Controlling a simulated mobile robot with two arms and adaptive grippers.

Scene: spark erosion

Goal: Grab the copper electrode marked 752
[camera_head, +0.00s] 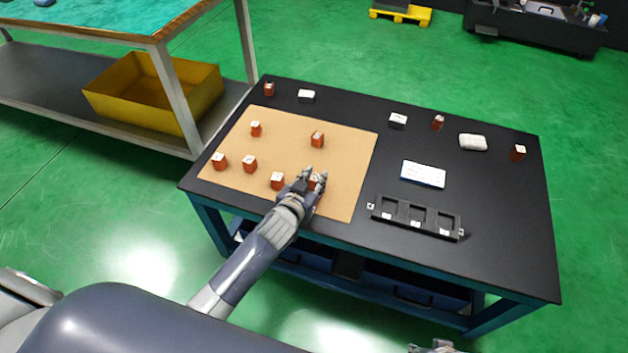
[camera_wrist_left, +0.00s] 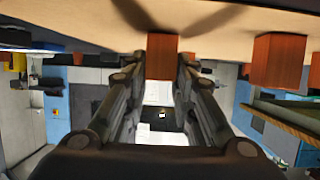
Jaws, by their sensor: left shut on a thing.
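My left gripper (camera_head: 307,184) reaches over the front part of the brown mat (camera_head: 340,200) on the black table. It is shut on a copper electrode (camera_head: 316,181), whose pale top shows between the fingers. In the left wrist view the copper block (camera_wrist_left: 162,58) is between the two fingertips, against the mat. Another copper electrode (camera_head: 277,181) stands just left of the gripper. More stand on the mat, one at the middle (camera_head: 317,139) and several to the left (camera_head: 249,164). The marks on their tops are too small to read. My right gripper shows only as a sliver (camera_head: 436,347) at the bottom edge.
A black holder (camera_head: 416,216) with three pockets lies right of the mat. A white-and-blue box (camera_head: 423,174), small white-topped items (camera_head: 398,120) and more copper blocks (camera_head: 517,153) stand on the right side. The table's front right is clear.

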